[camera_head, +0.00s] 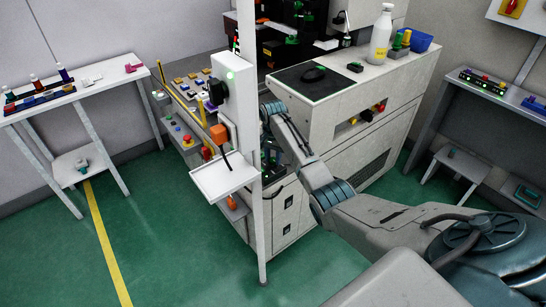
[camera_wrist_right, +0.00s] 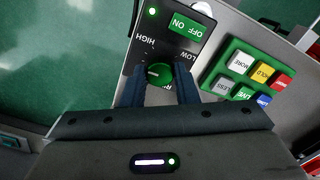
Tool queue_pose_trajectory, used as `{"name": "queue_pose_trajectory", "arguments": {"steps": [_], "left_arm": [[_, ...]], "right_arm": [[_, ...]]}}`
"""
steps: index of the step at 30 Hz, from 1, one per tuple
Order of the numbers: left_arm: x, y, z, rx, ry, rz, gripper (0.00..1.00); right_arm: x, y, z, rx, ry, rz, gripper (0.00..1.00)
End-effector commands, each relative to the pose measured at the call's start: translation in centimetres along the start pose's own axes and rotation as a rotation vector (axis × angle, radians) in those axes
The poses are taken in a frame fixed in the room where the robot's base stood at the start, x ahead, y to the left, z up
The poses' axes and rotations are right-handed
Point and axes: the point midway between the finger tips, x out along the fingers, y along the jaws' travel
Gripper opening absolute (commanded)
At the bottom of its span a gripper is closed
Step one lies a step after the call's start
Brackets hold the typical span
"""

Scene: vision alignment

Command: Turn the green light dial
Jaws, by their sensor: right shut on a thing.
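The green light dial (camera_wrist_right: 159,73) shows in the right wrist view on a black panel, with HIGH and LOW labels beside it. My right gripper (camera_wrist_right: 163,82) has its two dark fingers on either side of the dial and is shut on it. The fingers cover part of the panel's lettering. In the head view my right arm reaches in from the lower right toward the machine, and the white post and its box hide the fingers and the dial. My left gripper is in neither view.
A green OFF/ON switch (camera_wrist_right: 187,26) and a green pad of coloured buttons (camera_wrist_right: 247,70) sit close to the dial. The white post (camera_head: 262,215) stands near my arm. A white bottle (camera_head: 381,36) and a blue bin (camera_head: 421,41) stand on the cabinet.

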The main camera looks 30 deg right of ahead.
Motion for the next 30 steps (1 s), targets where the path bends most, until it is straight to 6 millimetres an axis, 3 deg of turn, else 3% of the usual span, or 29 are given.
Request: {"name": "queue_pose_trajectory", "arguments": {"steps": [11, 30], "left_arm": [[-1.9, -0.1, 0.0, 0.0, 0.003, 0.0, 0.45], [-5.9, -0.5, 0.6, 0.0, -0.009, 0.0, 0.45]], "right_arm": [[-0.4, 0.0, 0.0, -0.148, -0.001, 0.001, 0.04], [-0.4, -0.1, -0.1, -0.739, 0.001, -0.001, 0.04]]}}
